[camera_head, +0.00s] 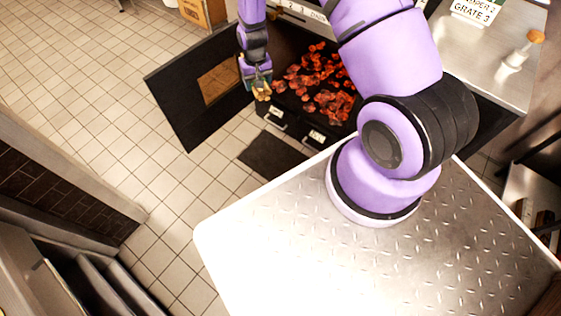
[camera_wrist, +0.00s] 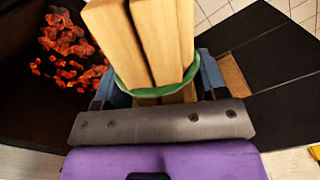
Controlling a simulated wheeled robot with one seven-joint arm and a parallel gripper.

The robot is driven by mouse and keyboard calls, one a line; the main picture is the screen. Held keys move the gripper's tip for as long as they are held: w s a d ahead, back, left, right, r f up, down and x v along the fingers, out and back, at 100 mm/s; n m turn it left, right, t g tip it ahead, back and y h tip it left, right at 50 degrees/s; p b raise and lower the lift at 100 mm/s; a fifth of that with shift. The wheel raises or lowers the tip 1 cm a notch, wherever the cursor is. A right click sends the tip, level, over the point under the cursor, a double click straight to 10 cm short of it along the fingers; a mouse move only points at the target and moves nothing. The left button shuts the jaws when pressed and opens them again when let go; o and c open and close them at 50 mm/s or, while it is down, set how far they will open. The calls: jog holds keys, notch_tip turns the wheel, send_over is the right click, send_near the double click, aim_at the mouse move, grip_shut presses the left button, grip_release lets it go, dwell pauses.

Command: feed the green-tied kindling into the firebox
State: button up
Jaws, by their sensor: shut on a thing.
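My gripper (camera_wrist: 156,90) is shut on the kindling (camera_wrist: 140,38), a bundle of pale wooden sticks with a green tie (camera_wrist: 150,86) around it. The bundle also shows small in the head view (camera_head: 262,91), at the left side of the firebox mouth. The firebox (camera_head: 285,48) is a black box with its door (camera_head: 192,110) swung open to the left. Glowing orange-red coals (camera_head: 325,85) lie inside it. In the wrist view the coals (camera_wrist: 70,45) are to the left of the bundle. The bundle's gripped end is partly hidden by the gripper.
My arm reaches over a white-edged, diamond-plate surface (camera_head: 290,260) in front. A metal counter (camera_head: 490,60) with a small orange-topped thing (camera_head: 535,38) is at the upper right. A dark mat (camera_head: 270,158) lies below the firebox. Tiled floor (camera_head: 70,60) is open at the left.

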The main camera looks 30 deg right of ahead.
jog(key=s+f+m, duration=0.3)
jog(key=s+f, duration=0.3)
jog(key=f, duration=0.4)
jog(key=s+f+m+y, duration=0.1)
jog(key=s+f+m, duration=0.2)
jog(key=s+f, duration=0.5)
jog(key=s+f+m, duration=0.3)
jog(key=s+f, duration=0.1)
jog(key=f, duration=0.8)
jog(key=shift+w+d+f, duration=0.9)
jog(key=shift+w+d, duration=2.95)
jog(key=shift+d, duration=1.85)
jog(key=shift+w+d+f, duration=0.9)
jog(key=shift+w+d, duration=2.95)
jog(key=shift+d, duration=1.85)
jog(key=shift+w+d+f, duration=0.9)
jog(key=shift+w+d, duration=2.95)
jog(key=shift+d, duration=1.85)
jog(key=o, duration=1.1)
jog(key=shift+o, duration=0.2)
